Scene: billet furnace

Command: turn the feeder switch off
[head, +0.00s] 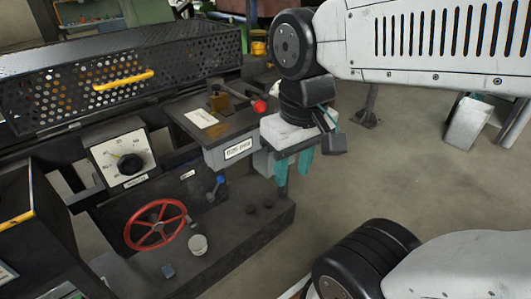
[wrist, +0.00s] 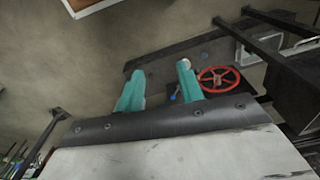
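My gripper (head: 294,170) hangs with its two teal fingers pointing down, just right of a grey control box (head: 218,152). In the wrist view my gripper (wrist: 158,86) has its fingers apart with nothing between them. The box carries a labelled plate, a brass-coloured piece (head: 220,101) and a lever with a red ball knob (head: 260,106). A rotary dial (head: 128,162) with a black knob on a white plate stands to the left. The labels are too small to read, so I cannot tell which control is the feeder switch or its setting.
A red handwheel (head: 155,225) and a blue-handled lever (head: 217,185) sit low on the machine; a pale cup-shaped piece (head: 198,245) stands in front. A perforated cover (head: 120,75) with a yellow handle lies behind. The floor (head: 400,170) to the right is mostly open.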

